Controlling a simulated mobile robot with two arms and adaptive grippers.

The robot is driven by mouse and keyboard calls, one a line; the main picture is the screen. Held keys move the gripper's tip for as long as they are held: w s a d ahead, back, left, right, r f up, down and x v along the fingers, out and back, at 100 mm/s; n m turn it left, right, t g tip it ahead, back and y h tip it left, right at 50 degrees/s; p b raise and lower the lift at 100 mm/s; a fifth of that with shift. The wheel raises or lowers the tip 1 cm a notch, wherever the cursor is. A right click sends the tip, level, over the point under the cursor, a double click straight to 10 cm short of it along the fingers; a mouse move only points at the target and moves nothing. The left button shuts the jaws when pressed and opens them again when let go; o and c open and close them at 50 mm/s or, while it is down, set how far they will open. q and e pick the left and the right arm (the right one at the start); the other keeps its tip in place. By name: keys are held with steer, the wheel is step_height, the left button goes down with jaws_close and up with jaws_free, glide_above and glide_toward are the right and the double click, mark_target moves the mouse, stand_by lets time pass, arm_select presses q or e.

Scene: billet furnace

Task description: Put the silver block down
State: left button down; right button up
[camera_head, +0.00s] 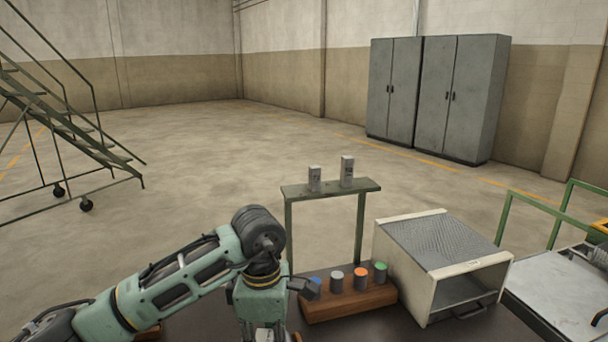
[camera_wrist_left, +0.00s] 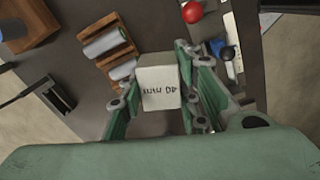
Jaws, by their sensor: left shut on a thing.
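In the left wrist view a silver-grey block (camera_wrist_left: 160,83) with dark lettering on its face sits between the green fingers of my left gripper (camera_wrist_left: 158,92). The fingers are shut on it. In the head view my left gripper (camera_head: 264,332) points down at the bottom edge, left of the wooden rack. The block it holds cannot be made out there. My right gripper is not in view.
A wooden rack (camera_head: 350,304) holds pieces with blue, grey, orange and green tops. A pale box furnace (camera_head: 440,254) stands right of it.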

arm_select(q)
steer(key=s+a+f+m, duration=0.3)
steer(key=s+a+m, duration=0.9)
steer(key=s+m, duration=0.3)
steer(key=m, duration=0.2)
steer(key=shift+s+a+m+b, duration=0.2)
steer(key=shift+s+m+b, duration=0.05)
steer(key=shift+m+b, duration=0.05)
